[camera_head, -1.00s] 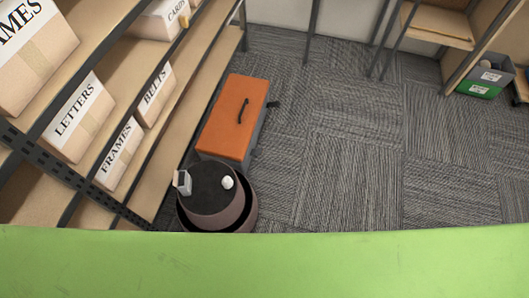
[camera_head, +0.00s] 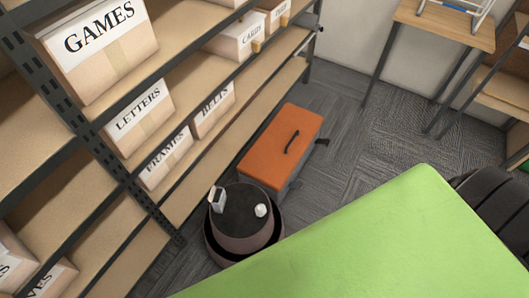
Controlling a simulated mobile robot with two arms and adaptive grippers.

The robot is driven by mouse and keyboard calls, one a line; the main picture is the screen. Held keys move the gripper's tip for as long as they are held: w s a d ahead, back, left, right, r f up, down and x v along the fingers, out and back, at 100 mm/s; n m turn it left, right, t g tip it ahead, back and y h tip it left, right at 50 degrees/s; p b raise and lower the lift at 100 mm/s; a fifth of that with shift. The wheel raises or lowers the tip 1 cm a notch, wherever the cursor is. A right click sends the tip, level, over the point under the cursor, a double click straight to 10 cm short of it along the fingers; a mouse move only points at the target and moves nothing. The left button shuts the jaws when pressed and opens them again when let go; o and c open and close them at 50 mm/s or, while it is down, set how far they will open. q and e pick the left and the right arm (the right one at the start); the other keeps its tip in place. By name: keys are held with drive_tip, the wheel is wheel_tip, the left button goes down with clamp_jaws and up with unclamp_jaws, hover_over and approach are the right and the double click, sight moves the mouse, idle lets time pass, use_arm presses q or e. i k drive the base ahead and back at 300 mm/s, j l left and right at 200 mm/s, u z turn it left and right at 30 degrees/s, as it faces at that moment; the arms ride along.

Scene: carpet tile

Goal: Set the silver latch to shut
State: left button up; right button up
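I cannot make out a silver latch in the head view. An orange-lidded chest (camera_head: 275,143) with a grey body stands on the carpet beside the shelving. Its lid is down and has a dark handle (camera_head: 292,142) on top. A small dark piece (camera_head: 321,142) sticks out from its right side; I cannot tell what it is. Neither of my grippers is in view.
Shelving (camera_head: 175,205) with labelled cardboard boxes (camera_head: 110,55) fills the left. A round dark-topped stand (camera_head: 238,218) holds two small white things. A scuffed green surface (camera_head: 400,240) blocks the bottom right. Carpet (camera_head: 375,130) is clear right of the chest. A wooden table (camera_head: 455,28) stands behind.

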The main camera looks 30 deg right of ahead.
sight(294, 184)
drive_tip(key=l+u, duration=0.3)
drive_tip(key=l, duration=0.2)
drive_tip(key=l+u, duration=0.35)
drive_tip(key=l, duration=0.2)
drive_tip(key=l+u, duration=0.3)
drive_tip(key=l, duration=0.25)
drive_tip(key=k+l+u, duration=0.15)
drive_tip(key=l+u, duration=0.15)
drive_tip(key=l, duration=0.2)
drive_tip(key=k+l+u, duration=0.15)
drive_tip(key=l+u, duration=0.2)
drive_tip(key=l, duration=0.15)
